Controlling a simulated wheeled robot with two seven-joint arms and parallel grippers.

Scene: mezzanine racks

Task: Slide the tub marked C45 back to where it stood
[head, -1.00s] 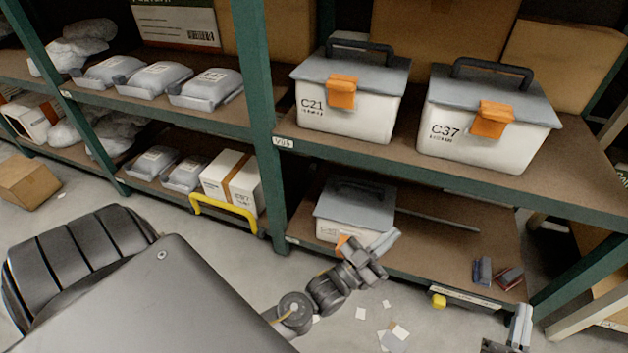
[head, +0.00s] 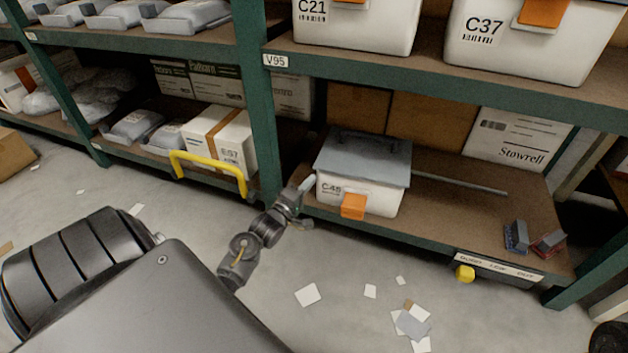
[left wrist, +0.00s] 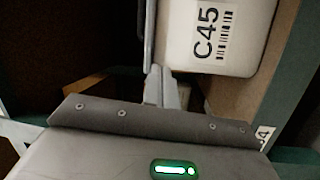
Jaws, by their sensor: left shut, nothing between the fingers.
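The tub marked C45 (head: 340,195) is white with a grey lid and an orange front latch. It stands upright on the lower shelf (head: 440,220), close to the front edge, just right of the green post. My left gripper (head: 305,186) is shut and empty at the tub's left front corner; contact is unclear. In the left wrist view its closed fingers (left wrist: 160,88) point at the space beside the tub (left wrist: 195,55), whose C45 label shows sideways. The tub's back is hidden. My right gripper is not in view.
A thin grey strip (head: 460,184) lies on the shelf right of the tub. Two small items (head: 530,240) sit at the shelf's right end. Tubs C21 (head: 350,30) and C37 (head: 520,50) stand above. A yellow bar (head: 210,165) juts out left. Cartons stand behind.

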